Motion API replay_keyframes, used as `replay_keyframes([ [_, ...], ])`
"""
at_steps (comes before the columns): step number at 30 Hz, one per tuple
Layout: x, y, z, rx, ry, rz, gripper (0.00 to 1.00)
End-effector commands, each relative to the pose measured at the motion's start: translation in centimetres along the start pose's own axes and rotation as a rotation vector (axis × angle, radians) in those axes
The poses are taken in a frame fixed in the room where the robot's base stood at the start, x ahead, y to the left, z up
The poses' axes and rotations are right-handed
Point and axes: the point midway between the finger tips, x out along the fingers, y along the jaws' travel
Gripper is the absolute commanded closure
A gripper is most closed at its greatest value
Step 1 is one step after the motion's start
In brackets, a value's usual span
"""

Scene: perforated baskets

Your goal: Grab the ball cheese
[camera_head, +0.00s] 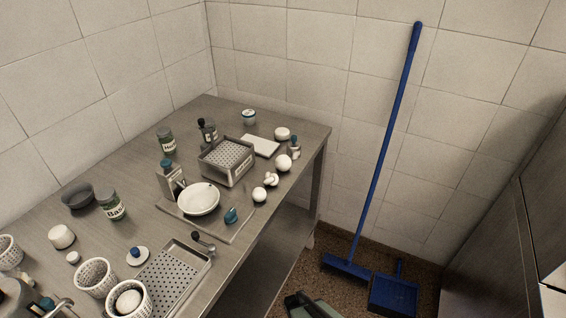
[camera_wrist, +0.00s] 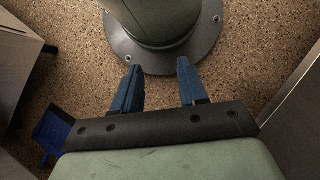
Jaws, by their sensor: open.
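Several pale round things could be the ball cheese, and I cannot tell which one it is. A whitish ball (camera_head: 129,300) sits inside a white perforated basket (camera_head: 113,311) at the table's near left. Two other white balls lie loose near the table's right edge, a larger ball (camera_head: 283,162) and a smaller ball (camera_head: 259,194). My gripper (camera_wrist: 160,65) shows in the wrist view with its two blue fingers apart and nothing between them. It points down over the brown floor by my round base, away from the table. No cheese shows in the wrist view.
The steel table (camera_head: 225,265) also bears a perforated tray (camera_head: 175,278), a square perforated container (camera_head: 228,161), a white bowl (camera_head: 198,199), jars and a second perforated basket (camera_head: 95,278). A blue broom (camera_head: 385,140) leans on the wall beside a blue dustpan (camera_head: 394,295).

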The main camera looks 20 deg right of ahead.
Motion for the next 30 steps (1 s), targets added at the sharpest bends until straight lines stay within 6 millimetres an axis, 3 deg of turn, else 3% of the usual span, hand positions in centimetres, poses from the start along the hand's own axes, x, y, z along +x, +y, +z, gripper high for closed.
replay_keyframes([
  [9, 0.00, 0.00, 0.00, 0.000, 0.000, 0.000, 0.57],
  [18, 0.00, 0.00, 0.00, 0.000, 0.000, 0.000, 0.31],
  [30, -0.02, 0.67, -0.01, 0.028, 0.000, -0.019, 0.31],
])
